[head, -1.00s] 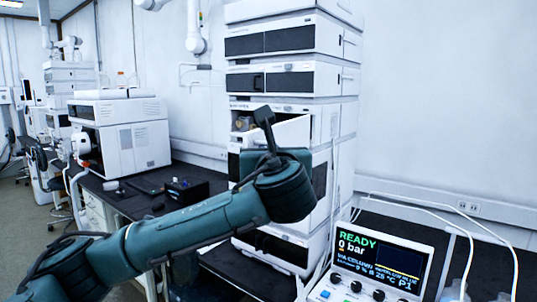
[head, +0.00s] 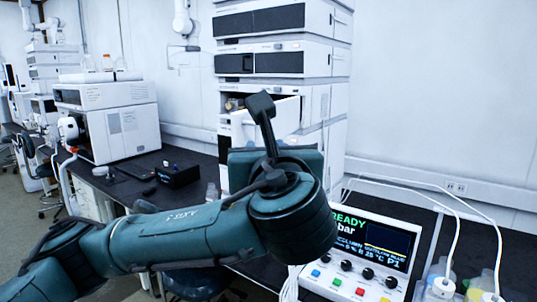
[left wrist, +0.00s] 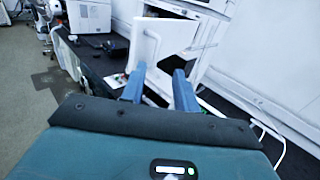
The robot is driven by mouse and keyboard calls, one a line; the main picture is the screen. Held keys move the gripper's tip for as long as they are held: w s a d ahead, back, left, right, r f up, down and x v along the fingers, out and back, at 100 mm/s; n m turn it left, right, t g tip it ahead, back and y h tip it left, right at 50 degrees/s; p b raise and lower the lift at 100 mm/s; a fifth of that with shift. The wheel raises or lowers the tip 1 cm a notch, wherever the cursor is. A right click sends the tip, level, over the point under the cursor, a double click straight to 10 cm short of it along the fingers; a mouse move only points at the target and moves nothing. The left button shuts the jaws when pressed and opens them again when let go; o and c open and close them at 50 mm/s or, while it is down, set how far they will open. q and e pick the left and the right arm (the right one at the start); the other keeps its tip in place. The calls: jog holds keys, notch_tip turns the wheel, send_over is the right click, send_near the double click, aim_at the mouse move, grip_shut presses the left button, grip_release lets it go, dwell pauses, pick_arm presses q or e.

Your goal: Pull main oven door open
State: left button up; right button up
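The white oven door (head: 277,115) stands ajar on the middle module of the instrument stack (head: 282,50), with a dark interior showing at its upper left. In the left wrist view, a white door panel (left wrist: 150,38) stands out from the stack, with a thin bar to its right. My left gripper (left wrist: 159,72) has two blue fingers spread apart just in front of the panel's lower part. I see nothing held between them, and I cannot tell whether they touch the panel. In the head view, my left wrist hides the fingers and the lower modules. My right gripper is not in view.
A controller (head: 362,258) with a lit screen and knobs stands right of my arm, close to it. Tubes run behind it to bottles (head: 470,289). The dark bench (head: 135,184) carries a small black box (head: 177,175) and another white instrument (head: 108,118).

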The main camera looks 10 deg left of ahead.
pick_arm(q)
jog(key=v, duration=0.3)
dwell(0.4)
jog(key=w+a+f+n+g+h, duration=0.1)
jog(key=w+f+n+g+h, duration=0.35)
jog(key=f, duration=1.15)
jog(key=s+f+n+g+h, duration=0.15)
jog(key=f+n, duration=0.65)
jog(key=f, duration=0.8)
jog(key=s+a+f+n, duration=0.5)
jog(key=s+f+n, duration=0.4)
jog(key=f, duration=0.3)
jog(key=s+a+f+n+g+h, duration=0.1)
jog(key=s+a+f+n, duration=0.3)
jog(key=s+f+n, duration=0.5)
notch_tip(320, 180, down, 3)
jog(key=s, duration=0.2)
jog(key=shift+s+a+g, duration=0.3)
jog(key=shift+s+a, duration=0.1)
jog(key=shift+f, duration=0.1)
